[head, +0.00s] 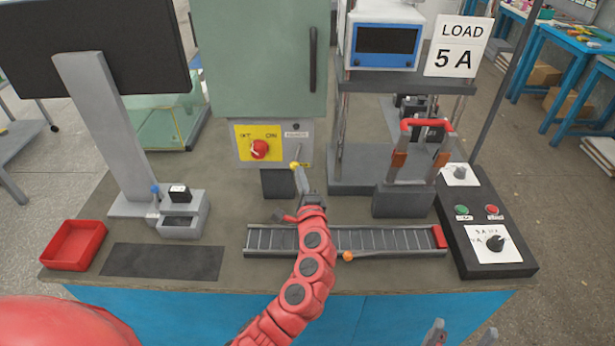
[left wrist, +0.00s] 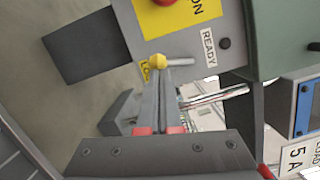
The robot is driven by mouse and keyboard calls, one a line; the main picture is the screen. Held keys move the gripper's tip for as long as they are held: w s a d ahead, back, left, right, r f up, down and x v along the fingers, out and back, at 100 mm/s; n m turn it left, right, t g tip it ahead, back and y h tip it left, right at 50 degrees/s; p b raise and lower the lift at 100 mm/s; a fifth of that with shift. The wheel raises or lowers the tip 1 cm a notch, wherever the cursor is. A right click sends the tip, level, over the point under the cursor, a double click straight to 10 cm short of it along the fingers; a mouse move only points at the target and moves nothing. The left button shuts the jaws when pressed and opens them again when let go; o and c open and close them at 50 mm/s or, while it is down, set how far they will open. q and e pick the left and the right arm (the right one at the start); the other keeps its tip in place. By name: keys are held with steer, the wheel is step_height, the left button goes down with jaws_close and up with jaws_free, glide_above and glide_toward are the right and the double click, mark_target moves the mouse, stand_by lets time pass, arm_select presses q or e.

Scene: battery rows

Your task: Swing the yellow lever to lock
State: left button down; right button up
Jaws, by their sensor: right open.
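The lever is a short grey rod with a yellow ball knob (head: 294,165) on the front of the grey-green cabinet, beside the red rotary switch (head: 259,149). The knob also shows in the left wrist view (left wrist: 157,61), with the rod running right from it below the READY label (left wrist: 209,47). A small yellow label, partly hidden, lies by the knob. My left gripper (head: 297,170) has its fingers together, tips right at the knob; contact is unclear. The fingers show in the left wrist view (left wrist: 160,75). My right gripper (head: 461,335) is open at the bottom edge, far from the lever.
A slotted rail (head: 390,241) lies below the cabinet. A red-handled fixture (head: 404,195) and black control box (head: 488,264) stand right. A red tray (head: 73,246), dark mat (head: 162,261) and small grey device (head: 184,219) are left. A monitor stands at the back left.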

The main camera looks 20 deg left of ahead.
arm_select(q)
steer(key=m, duration=0.1)
steer(key=a+m, duration=0.1)
steer(key=m, duration=0.1)
steer(key=shift+s+a+r+t+p, duration=0.1)
steer(key=shift+s+a+t+p, duration=0.05)
steer(key=shift+t+p, duration=0.25)
steer(key=m, duration=0.2)
steer(key=a+m, duration=0.1)
steer(key=a+r+m+t+h+p, duration=0.1)
steer(key=m, duration=0.1)
steer(key=shift+s+m, duration=0.25)
steer(key=shift+m, duration=0.05)
